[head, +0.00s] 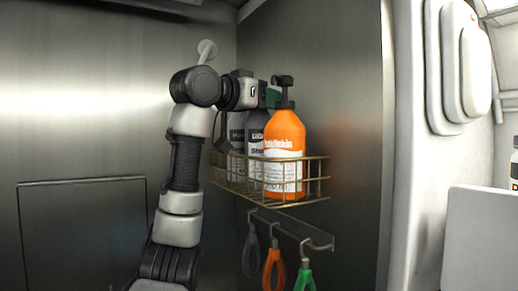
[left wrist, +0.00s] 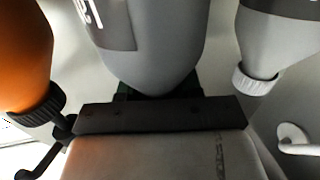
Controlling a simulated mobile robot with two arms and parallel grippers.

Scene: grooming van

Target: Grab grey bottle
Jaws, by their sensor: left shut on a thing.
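The grey bottle (head: 257,132) stands upright in a wire basket (head: 315,188) on the wall, between an orange pump bottle (head: 285,135) and another grey-toned bottle (head: 237,136). In the left wrist view the grey bottle (left wrist: 155,45) fills the middle. My left gripper (head: 265,97) reaches over the basket from the left and is shut on the top of the grey bottle. In the left wrist view its dark jaw base lies right against the bottle's shoulder, and the bottle's cap is hidden. My right gripper is not in view.
The orange bottle also shows close by in the left wrist view (left wrist: 22,55), with a paler bottle (left wrist: 275,40) on the other side. Black, orange and green-handled tools (head: 273,268) hang from a rail below the basket. Metal walls stand behind and beside it.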

